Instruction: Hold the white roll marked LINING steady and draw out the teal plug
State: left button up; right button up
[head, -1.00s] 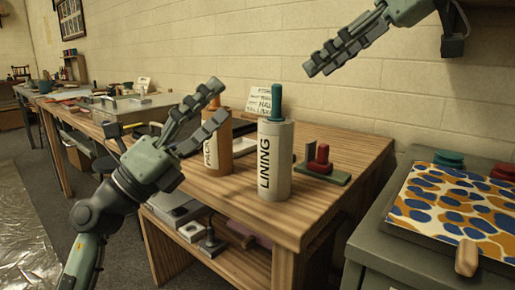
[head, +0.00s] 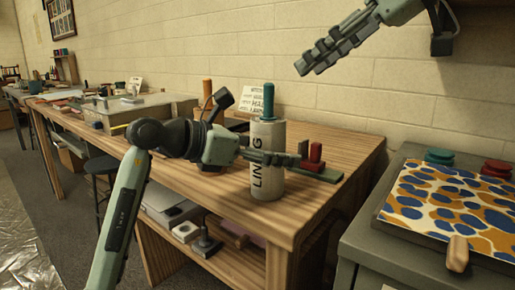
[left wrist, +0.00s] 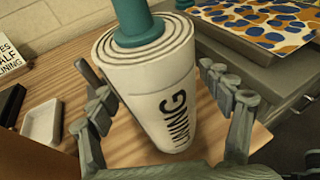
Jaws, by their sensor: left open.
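The white roll (head: 267,185) marked LINING stands upright near the front of the wooden bench. The teal plug (head: 268,97) sticks up from its top. In the left wrist view the roll (left wrist: 150,100) shows its coiled end, with the plug (left wrist: 138,22) in the middle. My left gripper (head: 285,159) is open at the roll's mid-height, and the wrist view shows one finger on each side (left wrist: 155,85), with gaps beside the roll. My right gripper (head: 305,66) is up by the wall, well above and to the right of the plug. Its finger gap is unclear.
An orange plug (head: 207,88) shows behind my left arm, which hides its roll. A red-handled tool on a green base (head: 316,156) stands right of the roll. A lettered card (head: 254,103) stands behind. A patterned tray (head: 450,205) lies on the grey cabinet at right.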

pick_arm(q)
jog(key=shift+x, duration=1.2)
jog(key=c, duration=1.5)
jog(key=shift+c, duration=0.3)
